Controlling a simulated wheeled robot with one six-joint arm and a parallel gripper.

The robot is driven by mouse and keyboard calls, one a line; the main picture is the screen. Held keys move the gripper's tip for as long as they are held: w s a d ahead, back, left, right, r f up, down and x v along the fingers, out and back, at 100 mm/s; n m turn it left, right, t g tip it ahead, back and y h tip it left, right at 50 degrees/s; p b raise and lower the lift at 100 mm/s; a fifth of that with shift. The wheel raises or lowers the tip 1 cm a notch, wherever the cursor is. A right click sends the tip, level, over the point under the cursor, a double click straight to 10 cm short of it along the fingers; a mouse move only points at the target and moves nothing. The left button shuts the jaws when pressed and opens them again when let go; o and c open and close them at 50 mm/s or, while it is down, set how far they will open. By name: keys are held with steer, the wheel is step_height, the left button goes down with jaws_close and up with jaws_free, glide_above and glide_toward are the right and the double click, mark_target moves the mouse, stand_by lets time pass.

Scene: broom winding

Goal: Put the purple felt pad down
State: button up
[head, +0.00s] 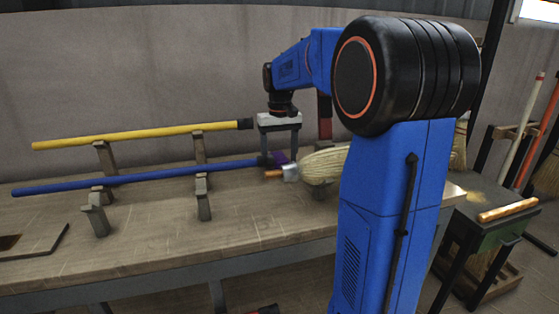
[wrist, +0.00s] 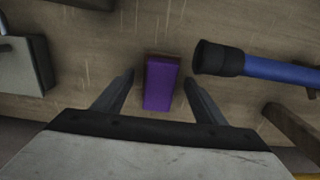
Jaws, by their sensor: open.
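The purple felt pad (wrist: 161,84) is a small block with a brown far end, in the middle of the wrist view over the wooden bench top. In the head view the pad (head: 279,157) is a small purple patch, partly hidden, between the black end of the blue handle and the broom head. My gripper (head: 281,153) points down there. In the wrist view its fingers (wrist: 159,78) are apart, one on each side of the pad, with a gap on both sides. I cannot tell the exact height between the fingertips and the pad.
The blue handle (head: 140,178) lies on supports, its black end (wrist: 218,58) close right of the pad in the wrist view. A yellow handle (head: 140,136) lies behind it. The straw broom head (head: 324,165) is close right. The bench front (head: 160,250) is clear.

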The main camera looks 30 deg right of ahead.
mark_target(279, 157)
step_height(279, 157, up, 11)
steer(key=shift+r, duration=0.15)
stand_by(0.7)
